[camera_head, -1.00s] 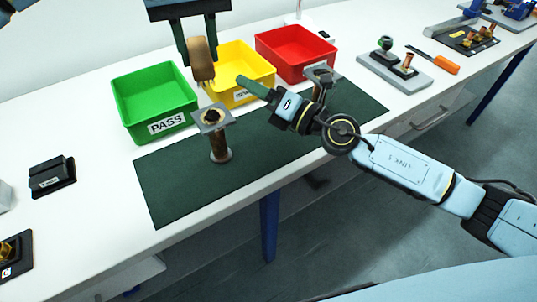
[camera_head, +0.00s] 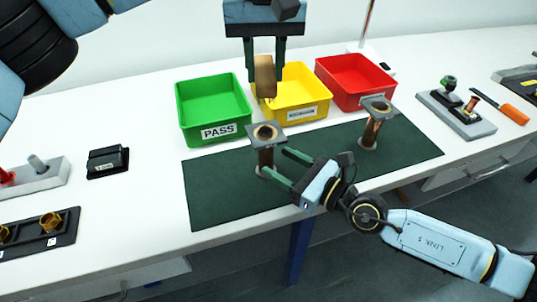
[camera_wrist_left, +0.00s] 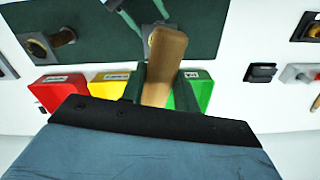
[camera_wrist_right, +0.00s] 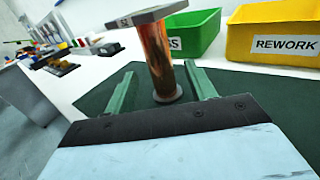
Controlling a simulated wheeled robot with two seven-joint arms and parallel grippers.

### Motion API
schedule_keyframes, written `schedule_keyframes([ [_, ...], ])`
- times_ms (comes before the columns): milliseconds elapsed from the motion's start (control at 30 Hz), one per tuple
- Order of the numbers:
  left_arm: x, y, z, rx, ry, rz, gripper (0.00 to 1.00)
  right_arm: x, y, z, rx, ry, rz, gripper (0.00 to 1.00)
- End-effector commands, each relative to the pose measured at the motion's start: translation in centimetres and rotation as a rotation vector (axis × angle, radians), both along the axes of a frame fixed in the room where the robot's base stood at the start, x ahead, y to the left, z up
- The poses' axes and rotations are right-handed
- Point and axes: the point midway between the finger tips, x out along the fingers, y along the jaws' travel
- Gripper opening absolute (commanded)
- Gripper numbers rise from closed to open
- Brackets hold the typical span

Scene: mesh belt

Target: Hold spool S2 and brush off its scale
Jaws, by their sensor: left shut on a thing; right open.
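A copper spool (camera_head: 265,158) with a square grey top flange stands upright on the green mat (camera_head: 225,195); a small mark on its flange edge is hard to read. In the right wrist view its copper barrel (camera_wrist_right: 157,55) stands between my open finger tips. My right gripper (camera_head: 279,163) is open, low beside the barrel, without a grip on it. My left gripper (camera_head: 265,62) is shut on a brown brush (camera_head: 265,80), held above and behind the spool. The brush also shows in the left wrist view (camera_wrist_left: 164,62). A second similar spool (camera_head: 371,130) stands at the mat's right.
Green PASS (camera_head: 213,132), yellow (camera_head: 296,115) and red (camera_head: 356,98) bins stand behind the mat. A grey fixture (camera_head: 457,113) and an orange-handled tool (camera_head: 514,114) are at right. Black holders (camera_head: 108,161) lie left. The mat's left part is clear.

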Motion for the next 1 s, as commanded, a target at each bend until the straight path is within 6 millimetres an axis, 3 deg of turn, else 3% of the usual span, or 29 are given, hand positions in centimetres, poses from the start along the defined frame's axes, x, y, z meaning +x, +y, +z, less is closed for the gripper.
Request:
schedule_keyframes([
  [300, 0.0, 0.0, 0.0, 0.000, -0.001, 0.000, 0.12, 2.6, 3.3, 0.0, 0.002, 0.003, -0.001, 0.55],
  [700, 0.0, 0.0, 0.0, 0.000, 0.000, 0.000, 0.12, 3.1, 3.9, 0.0, 0.000, 0.002, 0.000, 0.55],
  [1000, 0.0, 0.0, 0.0, 0.000, 0.000, 0.000, 0.12, 3.0, 3.9, 0.0, 0.001, 0.003, 0.000, 0.19],
])
